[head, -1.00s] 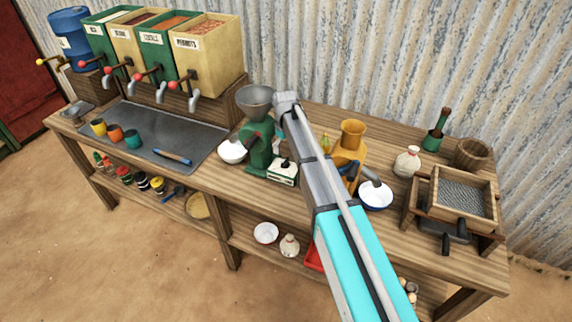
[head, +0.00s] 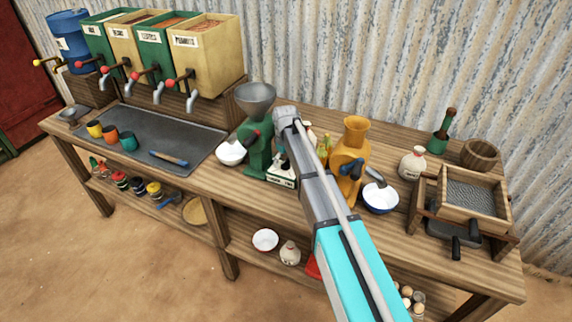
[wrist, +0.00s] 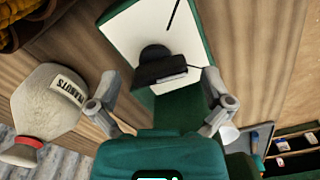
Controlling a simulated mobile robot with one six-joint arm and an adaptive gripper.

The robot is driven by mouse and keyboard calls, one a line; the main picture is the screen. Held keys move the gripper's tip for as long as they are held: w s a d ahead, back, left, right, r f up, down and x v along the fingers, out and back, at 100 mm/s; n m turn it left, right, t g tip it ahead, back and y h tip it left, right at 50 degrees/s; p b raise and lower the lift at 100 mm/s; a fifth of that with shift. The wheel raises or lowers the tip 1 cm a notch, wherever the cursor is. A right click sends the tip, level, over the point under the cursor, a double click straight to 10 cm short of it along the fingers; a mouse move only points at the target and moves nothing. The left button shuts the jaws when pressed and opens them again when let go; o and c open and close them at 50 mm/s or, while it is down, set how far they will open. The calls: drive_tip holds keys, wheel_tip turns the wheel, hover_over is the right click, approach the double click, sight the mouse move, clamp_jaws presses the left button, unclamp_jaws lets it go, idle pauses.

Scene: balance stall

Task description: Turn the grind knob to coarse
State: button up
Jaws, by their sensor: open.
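The green grain mill (head: 258,155) stands mid-table with a small white-faced dial box (head: 283,180) at its base. In the wrist view the pale dial face (wrist: 135,40) has a green rim and a thin black line near its upper edge. The black grind knob (wrist: 160,65) stands up from the face. My gripper (wrist: 162,92) is open, with one grey finger left and one right of the knob, apart from it. In the head view my gripper (head: 281,150) is just above the dial box and partly hides it. I cannot read any coarse or fine marks.
A white bowl (head: 231,153) is left of the mill. The orange mill (head: 350,160) and a blue-rimmed bowl (head: 381,199) are to the right.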

drive_tip(key=shift+f, duration=0.1)
drive_tip(key=c, duration=1)
drive_tip(key=shift+c, duration=0.2)
idle(0.6)
drive_tip(key=o, duration=1)
drive_tip(key=shift+o, duration=0.2)
